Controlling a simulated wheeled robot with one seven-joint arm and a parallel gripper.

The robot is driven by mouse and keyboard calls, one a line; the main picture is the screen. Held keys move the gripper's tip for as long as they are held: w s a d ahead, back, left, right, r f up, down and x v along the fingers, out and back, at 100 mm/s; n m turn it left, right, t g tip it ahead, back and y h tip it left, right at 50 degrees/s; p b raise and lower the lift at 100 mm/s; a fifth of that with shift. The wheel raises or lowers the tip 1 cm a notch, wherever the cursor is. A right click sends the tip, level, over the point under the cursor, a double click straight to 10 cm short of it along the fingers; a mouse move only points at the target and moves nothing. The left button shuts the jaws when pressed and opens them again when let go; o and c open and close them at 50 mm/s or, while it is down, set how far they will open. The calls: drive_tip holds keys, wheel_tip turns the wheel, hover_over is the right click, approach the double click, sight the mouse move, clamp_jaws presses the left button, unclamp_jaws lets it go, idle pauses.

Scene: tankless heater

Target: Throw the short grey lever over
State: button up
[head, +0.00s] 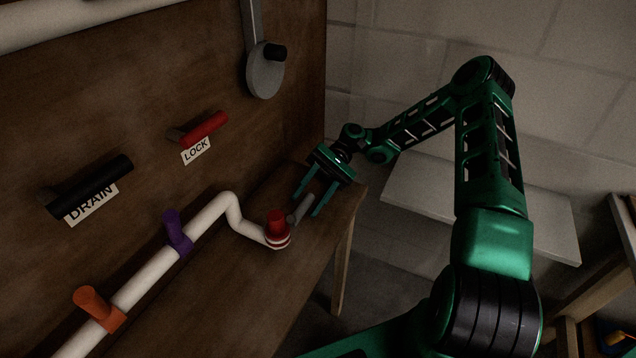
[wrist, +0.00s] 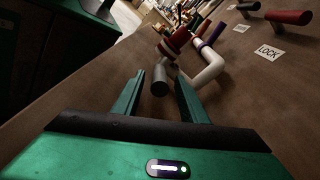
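The short grey lever (head: 303,207) sticks out from the fitting with the red cap (head: 277,222) at the end of the white pipe. In the wrist view its round grey end (wrist: 159,87) faces the camera. My gripper (head: 306,205) is open, its two teal fingers pointing at the fitting. In the wrist view the lever's end lies between the fingers of my gripper (wrist: 160,80), with a visible gap on each side. How deep the lever sits between them is hard to tell.
The white pipe (head: 204,220) carries a purple handle (head: 178,233) and an orange handle (head: 97,306). On the wooden panel are a black DRAIN handle (head: 92,187), a red LOCK handle (head: 203,129) and a grey disc lever (head: 265,74). The wooden ledge (head: 275,290) in front is bare.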

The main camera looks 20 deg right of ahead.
drive_tip(key=shift+v, duration=4.45)
drive_tip(key=shift+s+f, duration=0.1)
